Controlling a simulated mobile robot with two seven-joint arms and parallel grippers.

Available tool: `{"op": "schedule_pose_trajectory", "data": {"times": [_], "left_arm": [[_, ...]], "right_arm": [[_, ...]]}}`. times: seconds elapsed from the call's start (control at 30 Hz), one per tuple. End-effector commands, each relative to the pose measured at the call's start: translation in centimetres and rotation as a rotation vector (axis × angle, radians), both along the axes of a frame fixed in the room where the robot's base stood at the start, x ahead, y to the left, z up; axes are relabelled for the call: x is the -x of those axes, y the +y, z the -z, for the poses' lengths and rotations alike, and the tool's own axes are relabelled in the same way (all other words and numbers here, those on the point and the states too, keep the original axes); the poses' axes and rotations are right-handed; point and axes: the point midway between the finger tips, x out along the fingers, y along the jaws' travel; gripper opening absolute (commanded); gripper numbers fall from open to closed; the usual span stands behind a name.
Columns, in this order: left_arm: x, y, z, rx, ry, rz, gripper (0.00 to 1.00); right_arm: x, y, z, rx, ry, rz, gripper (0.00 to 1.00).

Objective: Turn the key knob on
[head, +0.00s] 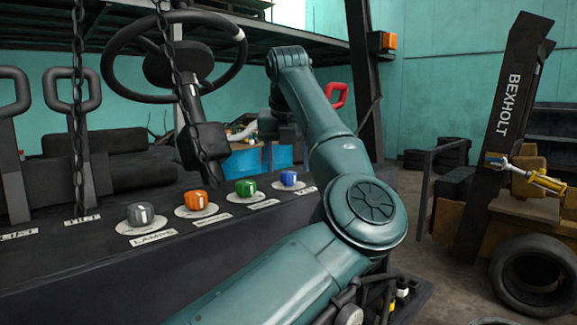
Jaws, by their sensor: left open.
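Several knobs stand in a row on round pale plates on the dark console (70,270). They are a grey knob (140,214) above a label reading LAMPS, an orange knob (195,203), a green knob (246,187) and a blue knob (289,178). The other knob labels are too small to read, so I cannot tell which is the key knob. My left arm rises across the middle and bends down at its far end. My left gripper (284,128) is open, dark and partly hidden behind the arm, beyond and above the blue knob. My right gripper is not in view.
The steering wheel (111,65) and hanging chains (78,110) are above the console. Black loop-handled levers (85,140) stand at the left. A red loop handle (337,95) is behind my arm. A BEXHOLT mast (500,120) and tyre (535,278) are at the right.

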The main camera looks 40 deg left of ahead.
Motion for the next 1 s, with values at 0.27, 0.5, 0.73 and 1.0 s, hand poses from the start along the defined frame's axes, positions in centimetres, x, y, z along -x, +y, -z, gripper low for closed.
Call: {"op": "schedule_pose_trajectory", "data": {"times": [0.27,0.5,0.73,1.0], "left_arm": [[-0.5,0.5,1.7,0.000,0.000,0.000,0.56],[-0.5,0.5,1.7,0.000,-0.001,0.000,0.55],[-0.5,0.5,1.7,-0.001,-0.001,0.000,0.36],[-0.5,0.5,1.7,-0.001,-0.001,0.000,0.14]], "right_arm": [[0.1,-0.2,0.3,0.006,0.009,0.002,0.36],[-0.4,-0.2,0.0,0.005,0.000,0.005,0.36],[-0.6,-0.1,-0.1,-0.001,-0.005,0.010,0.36],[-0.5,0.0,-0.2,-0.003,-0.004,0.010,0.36]]}}
